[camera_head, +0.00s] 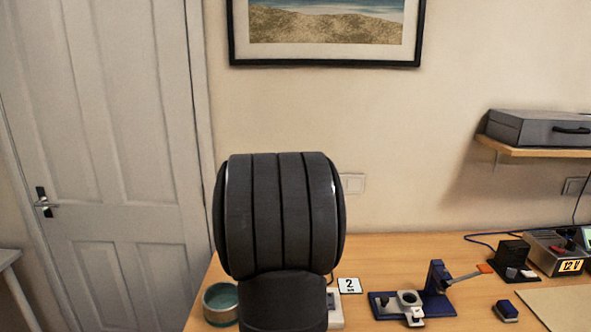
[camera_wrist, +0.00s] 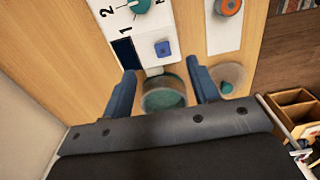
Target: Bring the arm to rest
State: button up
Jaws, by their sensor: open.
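My gripper (camera_wrist: 161,67) shows in the wrist view with its two blue fingers spread apart. No object is held between them. A round teal-lined dish (camera_wrist: 163,98) shows beyond the gap, partly hidden by the gripper body; I cannot tell its distance from the fingers. In the head view my dark arm rises in the middle and hides part of the table, and the fingers are not visible there.
In the head view, a round dish (camera_head: 220,302) stands left of my arm. Right of it are a "2" card (camera_head: 349,285), a blue fixture (camera_head: 437,302) and a 12 V supply (camera_head: 556,252). The wrist view shows a white switch panel (camera_wrist: 145,40) and a wooden compartment box (camera_wrist: 290,98).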

jog(key=a, duration=0.3)
jog(key=shift+w+a, duration=0.15)
jog(key=shift+w, duration=0.25)
jog(key=s+d, duration=0.4)
jog(key=d, duration=0.5)
jog(key=s+d, duration=0.4)
jog(key=d, duration=0.6)
jog(key=shift+s, duration=0.35)
jog(key=shift+a, duration=0.15)
